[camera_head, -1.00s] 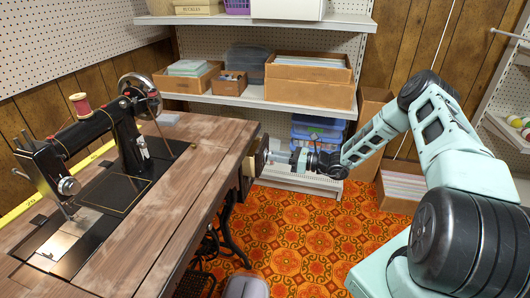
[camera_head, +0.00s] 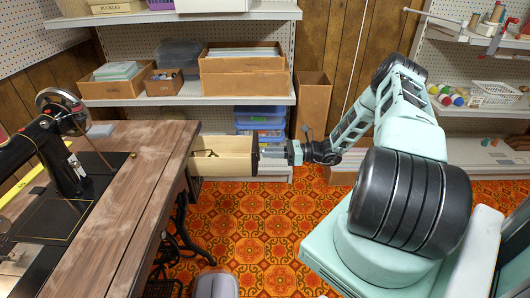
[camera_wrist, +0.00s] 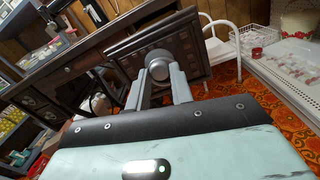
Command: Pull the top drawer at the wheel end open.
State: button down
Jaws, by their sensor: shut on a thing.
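The top drawer (camera_head: 224,154) at the wheel end of the sewing table (camera_head: 128,190) stands well out from the table's right side, with its pale inside showing and a dark item lying in it. In the wrist view its dark carved front (camera_wrist: 190,50) faces me, with a round knob (camera_wrist: 159,66) in the middle. My gripper (camera_head: 268,153) is at the drawer front. In the wrist view its two fingers are shut on the knob, one on each side. The black sewing machine (camera_head: 65,160) with its handwheel (camera_head: 60,106) stands on the table.
Shelves with cardboard boxes (camera_head: 240,88) stand behind the drawer, with blue bins (camera_head: 260,125) below. Patterned orange floor (camera_head: 240,225) is open below and right of the drawer. A grey seat (camera_head: 215,285) is at the bottom edge. Another shelf unit (camera_head: 480,65) stands at the right.

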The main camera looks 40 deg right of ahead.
jog(key=c, duration=1.2)
grip_release()
jog(key=shift+c, duration=0.2)
jog(key=v, duration=1.7)
jog(key=shift+s+d+b, duration=0.2)
jog(key=shift+b, duration=0.2)
jog(key=shift+a+r, duration=0.1)
jog(key=shift+r, duration=0.05)
